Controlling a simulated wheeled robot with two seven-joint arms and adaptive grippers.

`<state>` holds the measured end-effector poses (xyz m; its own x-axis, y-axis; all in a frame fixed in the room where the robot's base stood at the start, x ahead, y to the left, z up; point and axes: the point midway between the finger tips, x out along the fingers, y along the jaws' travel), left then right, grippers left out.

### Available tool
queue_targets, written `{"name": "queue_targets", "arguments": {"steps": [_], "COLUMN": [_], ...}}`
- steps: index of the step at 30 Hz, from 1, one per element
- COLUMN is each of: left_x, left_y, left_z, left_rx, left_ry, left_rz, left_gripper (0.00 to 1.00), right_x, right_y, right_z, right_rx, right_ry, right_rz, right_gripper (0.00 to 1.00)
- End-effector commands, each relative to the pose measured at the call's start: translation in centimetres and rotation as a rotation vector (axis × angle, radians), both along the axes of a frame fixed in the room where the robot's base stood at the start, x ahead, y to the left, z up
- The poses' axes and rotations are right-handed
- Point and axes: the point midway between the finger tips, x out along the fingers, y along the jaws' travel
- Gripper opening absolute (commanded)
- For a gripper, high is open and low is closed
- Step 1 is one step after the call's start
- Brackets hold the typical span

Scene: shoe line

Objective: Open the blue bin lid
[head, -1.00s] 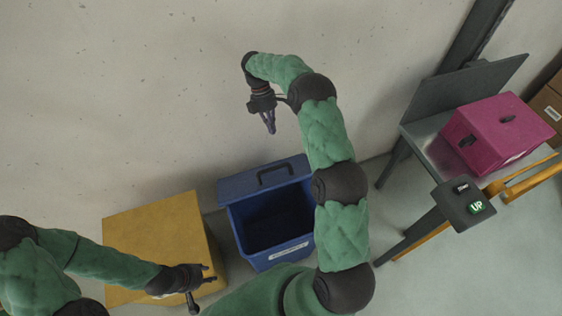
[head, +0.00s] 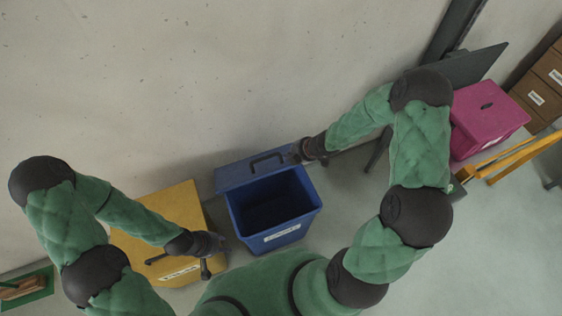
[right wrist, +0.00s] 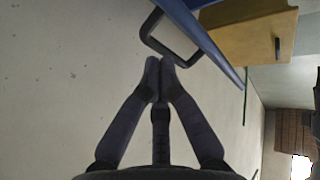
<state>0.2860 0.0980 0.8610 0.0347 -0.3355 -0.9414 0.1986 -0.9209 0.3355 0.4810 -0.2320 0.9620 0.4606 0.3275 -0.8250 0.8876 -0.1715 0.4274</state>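The blue bin (head: 249,239) stands on the floor at the middle of the head view, its dark inside visible. Its blue lid (head: 233,179) stands swung back on the wall side, with a dark handle (head: 268,157). The lid (right wrist: 207,35) and handle (right wrist: 151,27) also show in the right wrist view. My right gripper (right wrist: 160,62) has its fingertips together, with nothing seen between them, just short of the handle; I cannot tell whether they touch. My left gripper (head: 212,256) is open and empty over the yellow bin's right edge.
A yellow bin (head: 165,205) stands left of the blue bin. A magenta bin (head: 482,128) stands at the right, near brown drawers (head: 540,92) and a yellow wooden frame (head: 510,155). The wall is close behind the bins. Floor right of the blue bin is clear.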

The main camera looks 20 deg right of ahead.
Motion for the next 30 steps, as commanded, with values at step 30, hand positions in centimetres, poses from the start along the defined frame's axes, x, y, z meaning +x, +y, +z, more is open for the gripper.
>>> {"name": "queue_targets", "arguments": {"steps": [30], "left_x": [0.0], "left_y": [0.0], "left_z": [-1.6], "left_rx": [0.000], "left_ry": [0.000], "left_rz": [0.000], "left_gripper": [0.40], "right_x": [2.8], "right_y": [6.9], "right_z": [-6.2], "right_rx": [0.100], "right_ry": [-0.034], "right_rz": [0.030], "right_gripper": [0.00]}}
